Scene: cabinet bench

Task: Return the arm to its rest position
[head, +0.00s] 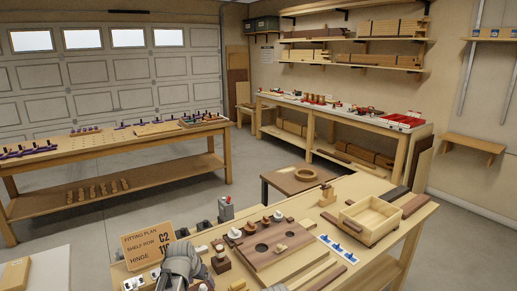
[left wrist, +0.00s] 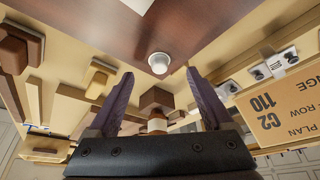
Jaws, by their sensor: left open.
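My left gripper (head: 182,262) shows at the bottom of the head view, low over the near bench, beside the fitting-plan card (head: 148,244). In the left wrist view its two dark fingers (left wrist: 158,74) stand apart with nothing gripped between them. A white-topped knob (left wrist: 158,63) shows past the fingertips, and a small brown block shows behind the gap between the fingers.
On the near bench are a wooden board with round holes (head: 297,236), an open wooden box (head: 347,222), a blue-and-white strip (head: 338,249) and several small knobs and blocks. A low brown table with a wooden ring (head: 306,174) stands behind. Grey floor is clear beyond.

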